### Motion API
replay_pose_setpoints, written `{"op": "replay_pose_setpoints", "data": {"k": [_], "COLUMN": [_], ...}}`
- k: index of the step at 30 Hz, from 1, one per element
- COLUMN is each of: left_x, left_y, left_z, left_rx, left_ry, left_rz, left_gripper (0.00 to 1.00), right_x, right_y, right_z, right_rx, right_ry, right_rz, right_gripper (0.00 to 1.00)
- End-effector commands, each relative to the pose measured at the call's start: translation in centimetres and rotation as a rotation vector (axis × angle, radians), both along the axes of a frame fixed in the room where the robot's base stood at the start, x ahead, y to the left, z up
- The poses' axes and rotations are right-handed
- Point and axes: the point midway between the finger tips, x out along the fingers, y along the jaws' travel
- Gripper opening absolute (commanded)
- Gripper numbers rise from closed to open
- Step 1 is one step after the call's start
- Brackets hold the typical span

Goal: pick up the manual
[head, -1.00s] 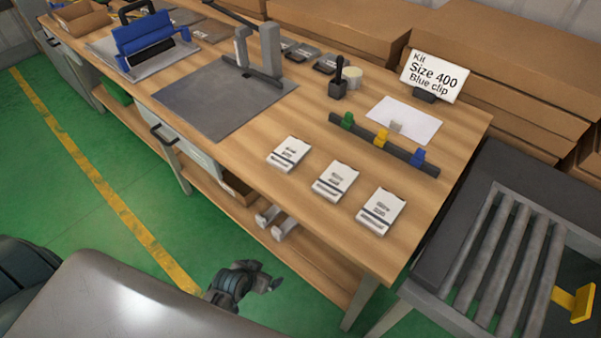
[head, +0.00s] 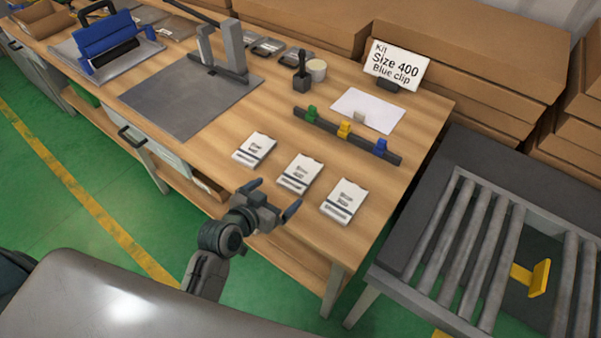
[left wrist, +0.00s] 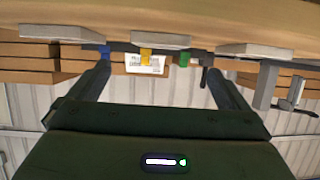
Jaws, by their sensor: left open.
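Three white manuals lie in a row near the front edge of the wooden table: the left one (head: 254,149), the middle one (head: 299,174) and the right one (head: 343,201). My left gripper (head: 272,197) is open and empty just in front of the table edge, nearest the left and middle manuals and apart from them. In the left wrist view my two fingers (left wrist: 158,85) are spread. Manual edges show there along the top, the middle one (left wrist: 160,41) between and beyond the fingers. Which manual is meant cannot be told from the labels, which are too small. My right gripper is out of view.
A sign (head: 396,67) reads "Kit Size 400 Blue clip". A dark rail (head: 325,127) with green, yellow and blue clips lies behind the manuals. A grey mat (head: 185,100) is to the left. A roller conveyor (head: 480,250) stands right of the table (head: 420,130).

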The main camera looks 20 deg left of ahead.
Motion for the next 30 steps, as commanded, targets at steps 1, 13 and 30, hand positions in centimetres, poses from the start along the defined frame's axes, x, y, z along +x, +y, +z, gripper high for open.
{"op": "replay_pose_setpoints", "data": {"k": [1, 13, 30], "left_x": [0.9, 4.8, 8.9], "left_y": [-0.2, -1.4, -2.7], "left_z": [-0.1, -1.7, -3.3], "left_rx": [-0.004, -0.002, 0.000], "left_ry": [-0.002, 0.001, 0.001], "left_rz": [0.001, 0.001, 0.001], "left_gripper": [0.98, 0.98, 0.98], "right_x": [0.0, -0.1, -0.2], "right_y": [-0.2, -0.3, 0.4], "right_z": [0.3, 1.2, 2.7], "right_rx": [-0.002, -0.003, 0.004], "right_ry": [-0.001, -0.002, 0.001], "right_rz": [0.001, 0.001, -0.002], "right_gripper": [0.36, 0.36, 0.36]}}
